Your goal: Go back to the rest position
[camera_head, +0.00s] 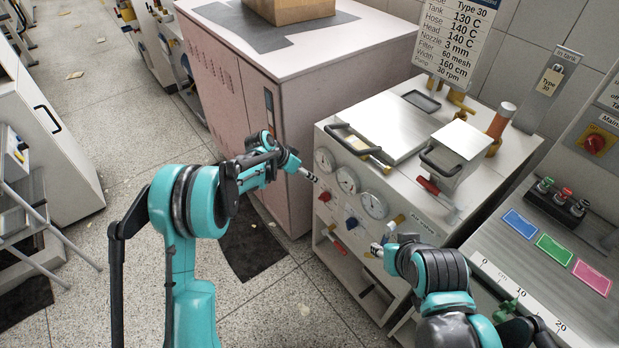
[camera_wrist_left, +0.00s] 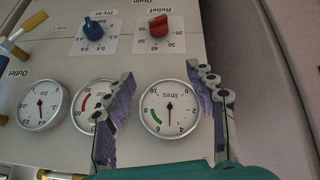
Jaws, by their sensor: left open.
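My left gripper (camera_head: 308,175) is in front of the white machine (camera_head: 412,215), close to its row of three round gauges. In the left wrist view the left gripper (camera_wrist_left: 160,73) is open, its two fingers apart with nothing between them. One gauge (camera_wrist_left: 168,108) shows behind the gap. A red knob (camera_wrist_left: 158,27) and a blue knob (camera_wrist_left: 93,30) lie beyond the fingertips; the fingers appear clear of both. My right gripper (camera_head: 376,248) is low in front of the same machine, right of the blue knob (camera_head: 351,223). Its fingers are too small to read.
A pinkish cabinet (camera_head: 228,112) with a cardboard box (camera_head: 290,8) stands behind my left arm. The control desk (camera_head: 545,262) with coloured labels is at the right. A white cabinet (camera_head: 50,125) stands at the left. Speckled floor (camera_head: 130,140) is open between the cabinets.

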